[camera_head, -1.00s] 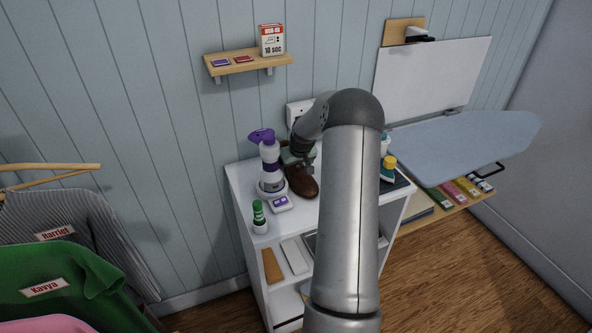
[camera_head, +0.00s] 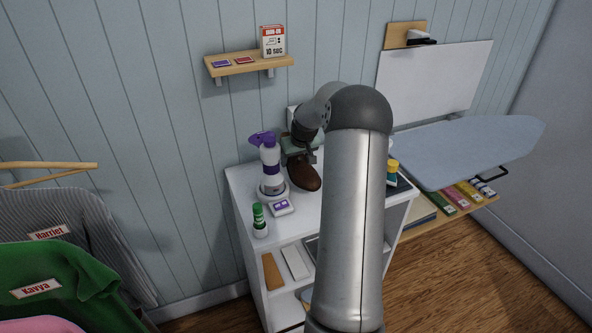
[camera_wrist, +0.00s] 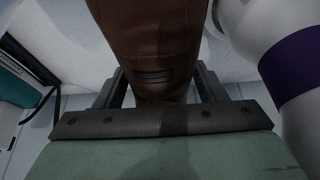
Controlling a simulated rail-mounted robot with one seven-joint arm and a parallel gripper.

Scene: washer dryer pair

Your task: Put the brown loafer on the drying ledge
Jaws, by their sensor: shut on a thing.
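The brown loafer (camera_head: 304,175) is above or at the white cabinet top, just right of the purple-and-white spray bottle (camera_head: 269,166). My gripper (camera_head: 298,153) is shut on the loafer's rear part from above and behind. In the wrist view the loafer (camera_wrist: 155,35) runs between the two fingers (camera_wrist: 160,88), and the spray bottle (camera_wrist: 290,65) stands close on the right. I cannot tell whether the loafer touches the cabinet top. I cannot identify which surface is the drying ledge.
A wooden wall shelf (camera_head: 250,66) carries a box. An ironing board (camera_head: 465,150) is at right. My arm hides part of the cabinet.

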